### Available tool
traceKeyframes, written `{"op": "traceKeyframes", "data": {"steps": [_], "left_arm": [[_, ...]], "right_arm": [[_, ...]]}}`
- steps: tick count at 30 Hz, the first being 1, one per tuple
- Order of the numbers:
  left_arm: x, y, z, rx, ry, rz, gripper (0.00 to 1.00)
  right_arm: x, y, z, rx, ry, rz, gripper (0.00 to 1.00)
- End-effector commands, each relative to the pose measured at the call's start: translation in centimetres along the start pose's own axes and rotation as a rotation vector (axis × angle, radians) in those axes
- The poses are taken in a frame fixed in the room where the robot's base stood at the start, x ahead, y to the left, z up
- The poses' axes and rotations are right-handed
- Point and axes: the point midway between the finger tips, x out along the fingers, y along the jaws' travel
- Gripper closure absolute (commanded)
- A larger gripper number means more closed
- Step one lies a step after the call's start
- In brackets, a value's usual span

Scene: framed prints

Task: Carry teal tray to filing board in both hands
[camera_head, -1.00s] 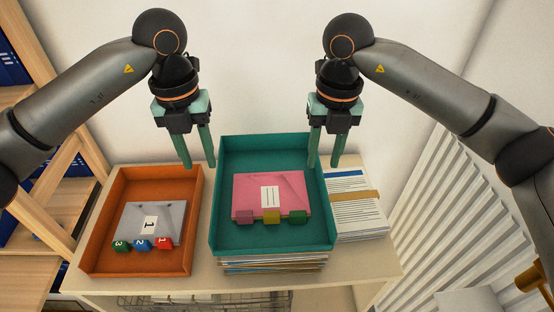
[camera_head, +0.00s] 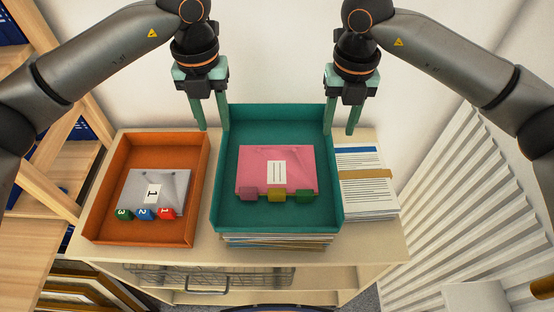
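The teal tray (camera_head: 228,212) sits on a stack of papers on the table and holds a pink envelope (camera_head: 302,168) with purple, yellow and green tabs along its front edge. My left gripper (camera_head: 212,128) points down at the tray's back left side, fingers apart. My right gripper (camera_head: 340,131) points down at the back right side, fingers apart. Each has its inner finger at or over the tray's side wall in the picture; I cannot tell whether either touches it. No filing board can be made out.
An orange tray (camera_head: 197,205) with a grey envelope and numbered tabs stands close on the left. A banded paper stack (camera_head: 368,200) lies close on the right. The table (camera_head: 370,238) has a wire basket below. Wooden shelves are at left, a white ribbed panel at right.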

Motion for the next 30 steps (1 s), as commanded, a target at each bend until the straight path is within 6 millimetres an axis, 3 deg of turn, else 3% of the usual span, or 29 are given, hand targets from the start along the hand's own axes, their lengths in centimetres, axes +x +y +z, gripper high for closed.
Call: {"op": "traceKeyframes", "data": {"steps": [6, 12, 18, 28, 30], "left_arm": [[4.5, 0.0, -0.1, 0.0, 0.004, 0.001, 0.6], [7.6, 0.0, -0.1, 0.0, 0.003, 0.0, 0.6], [9.0, 0.0, -0.1, 0.001, 0.001, -0.001, 0.6], [9.2, 0.0, 0.0, 0.001, 0.0, -0.001, 0.6], [9.1, 0.0, 0.0, 0.001, 0.0, -0.001, 0.68]], "right_arm": [[4.5, 0.0, -0.1, 0.0, 0.004, -0.001, 0.6], [7.5, 0.0, -0.1, 0.001, 0.002, -0.001, 0.6], [9.0, 0.0, 0.0, 0.0, 0.001, 0.0, 0.6], [9.1, 0.0, 0.0, 0.0, -0.001, 0.0, 0.6], [9.1, 0.0, 0.0, 0.0, 0.0, 0.0, 0.68]]}}
